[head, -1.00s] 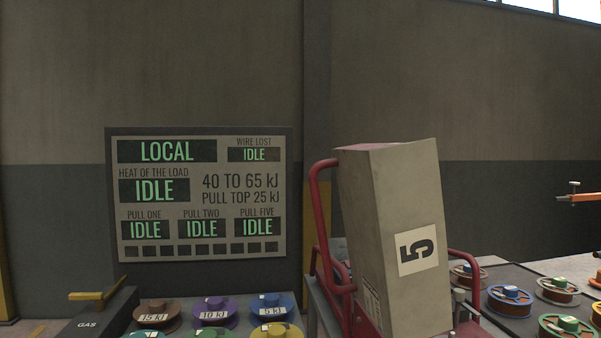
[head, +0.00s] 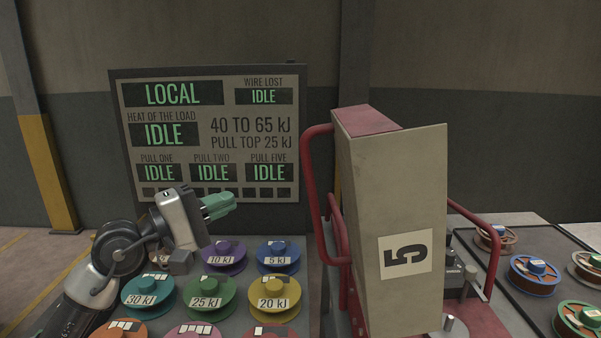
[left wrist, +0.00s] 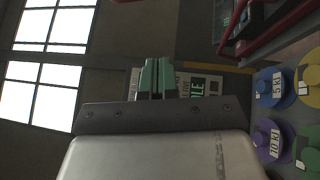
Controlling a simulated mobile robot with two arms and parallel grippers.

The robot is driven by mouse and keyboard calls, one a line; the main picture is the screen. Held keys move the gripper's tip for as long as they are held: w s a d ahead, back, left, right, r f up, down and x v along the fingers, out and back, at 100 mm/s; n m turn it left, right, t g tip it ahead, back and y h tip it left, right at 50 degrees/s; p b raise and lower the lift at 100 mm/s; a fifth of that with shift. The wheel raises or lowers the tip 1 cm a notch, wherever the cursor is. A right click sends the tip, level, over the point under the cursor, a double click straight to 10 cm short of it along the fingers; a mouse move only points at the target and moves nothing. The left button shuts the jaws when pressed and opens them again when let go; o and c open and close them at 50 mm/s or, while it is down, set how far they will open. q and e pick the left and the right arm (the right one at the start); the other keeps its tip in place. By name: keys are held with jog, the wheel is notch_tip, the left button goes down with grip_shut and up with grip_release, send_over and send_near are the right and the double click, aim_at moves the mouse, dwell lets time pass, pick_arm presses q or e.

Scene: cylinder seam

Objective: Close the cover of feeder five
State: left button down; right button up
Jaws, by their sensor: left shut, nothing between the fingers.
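Feeder five is a red-framed unit (head: 489,262) with a tall beige cover (head: 400,200) standing steeply upright on it, right of centre in the head view. The cover bears a white label with a 5 turned on its side. A dull red panel shows behind the cover's top edge. My left gripper (head: 219,204) is shut and empty, its green fingers pointing right, above the coloured spools and left of the cover, clear of it. Its fingers also show in the left wrist view (left wrist: 157,77). My right gripper is out of view.
Several labelled spools (head: 205,293) crowd the bench below my left gripper. A red tube handle (head: 313,190) rises on the cover's left side. A status board (head: 215,135) reading LOCAL and IDLE stands behind. More spools sit on a dark table (head: 527,312) at the right.

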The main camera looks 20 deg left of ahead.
pick_arm(q)
jog(key=s+d+p+x, duration=0.2)
jog(key=p+x, duration=0.4)
jog(key=x, duration=0.5)
jog(key=shift+w+d+r, duration=0.2)
jog(key=shift+w+d, duration=0.05)
jog(key=shift+w, duration=0.05)
jog(key=shift+s+r+p, duration=0.1)
jog(key=shift+p, duration=0.2)
